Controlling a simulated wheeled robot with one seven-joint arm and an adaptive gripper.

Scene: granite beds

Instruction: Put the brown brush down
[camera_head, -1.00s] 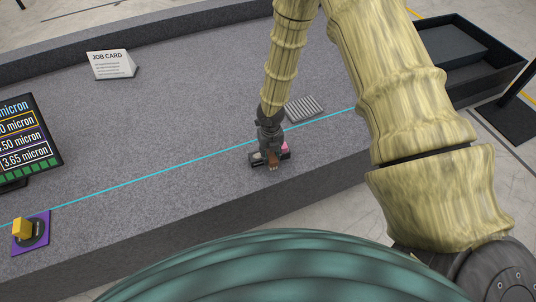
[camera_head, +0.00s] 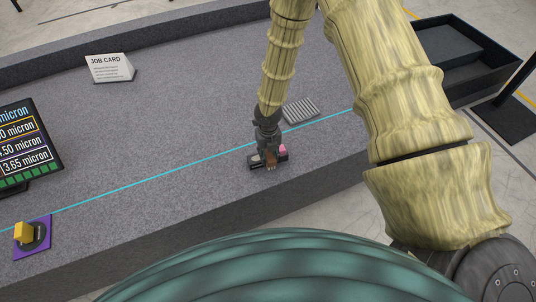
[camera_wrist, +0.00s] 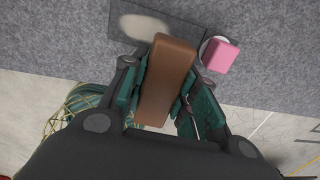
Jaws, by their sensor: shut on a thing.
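My gripper (camera_head: 268,150) is near the front edge of the granite bed, right of the middle, pointing down. In the wrist view my gripper (camera_wrist: 163,108) is shut on the brown brush (camera_wrist: 166,80), a long brown block between the two fingers. The brush (camera_head: 271,160) shows in the head view just below the fingers, over a dark tray (camera_head: 254,162). In the wrist view the dark tray (camera_wrist: 190,32) has a pale oval patch and lies behind the brush. I cannot tell whether the brush touches the tray.
A pink block (camera_wrist: 222,56) sits at the tray's right end. A ribbed grey plate (camera_head: 301,110) lies behind the gripper. A cyan line (camera_head: 150,180) crosses the granite bed (camera_head: 190,110).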

